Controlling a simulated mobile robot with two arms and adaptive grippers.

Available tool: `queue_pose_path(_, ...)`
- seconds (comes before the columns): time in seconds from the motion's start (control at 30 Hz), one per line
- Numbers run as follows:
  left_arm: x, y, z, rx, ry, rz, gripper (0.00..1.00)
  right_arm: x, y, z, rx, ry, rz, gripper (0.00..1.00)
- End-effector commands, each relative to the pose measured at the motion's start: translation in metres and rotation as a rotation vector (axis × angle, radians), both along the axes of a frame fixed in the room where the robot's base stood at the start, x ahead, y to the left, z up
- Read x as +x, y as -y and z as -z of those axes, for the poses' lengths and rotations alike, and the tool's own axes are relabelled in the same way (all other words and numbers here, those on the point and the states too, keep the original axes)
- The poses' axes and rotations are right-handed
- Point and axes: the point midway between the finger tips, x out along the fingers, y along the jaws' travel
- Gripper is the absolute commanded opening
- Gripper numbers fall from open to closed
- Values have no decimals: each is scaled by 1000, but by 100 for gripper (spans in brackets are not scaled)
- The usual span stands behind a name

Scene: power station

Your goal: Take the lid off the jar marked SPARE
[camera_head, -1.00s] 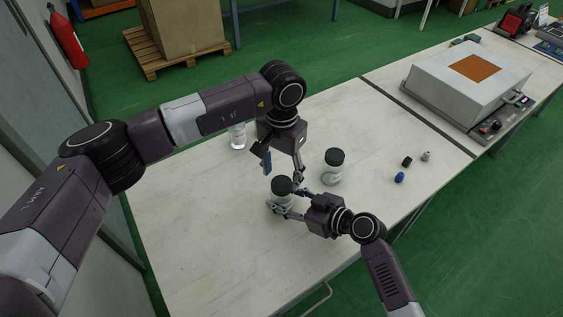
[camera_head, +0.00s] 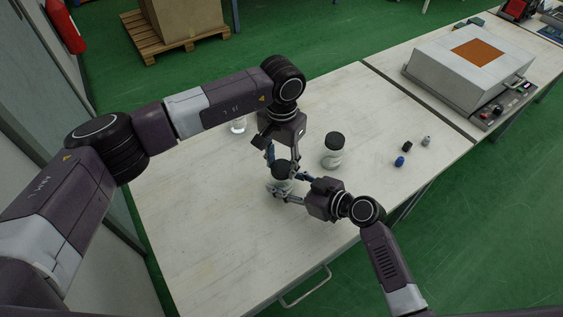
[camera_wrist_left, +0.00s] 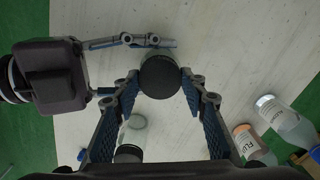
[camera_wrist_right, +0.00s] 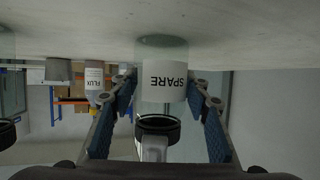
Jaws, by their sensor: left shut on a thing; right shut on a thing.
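The jar marked SPARE (camera_wrist_right: 165,82) shows upside down in the right wrist view, a clear jar with a white label. In the head view the jar (camera_head: 281,187) stands on the table under its black lid (camera_head: 280,168). My left gripper (camera_head: 281,163) reaches down from above and is shut on the lid; in the left wrist view the lid (camera_wrist_left: 160,76) sits between its fingertips. My right gripper (camera_head: 281,190) comes from the right and is shut on the jar's body. I cannot tell whether the lid is seated or lifted.
A second jar with a black lid (camera_head: 333,151) stands close to the right. Small blue (camera_head: 399,161), black (camera_head: 406,146) and grey (camera_head: 426,141) items lie beyond it. A glass container (camera_head: 238,125) and a FLUX bottle (camera_wrist_left: 246,143) stand near my left arm. The table's front is clear.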

Motion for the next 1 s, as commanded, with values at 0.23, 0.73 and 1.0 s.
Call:
queue_pose_path(0.23,0,-1,0,2,2,-228,10,0,0,0,1,1,0,0)
queue_pose_path(0.73,0,-1,-1,2,3,-1139,10,0,0,0,0,0,0,0)
queue_pose_path(1.0,0,0,-1,3,2,-1635,10,0,0,0,0,0,0,0)
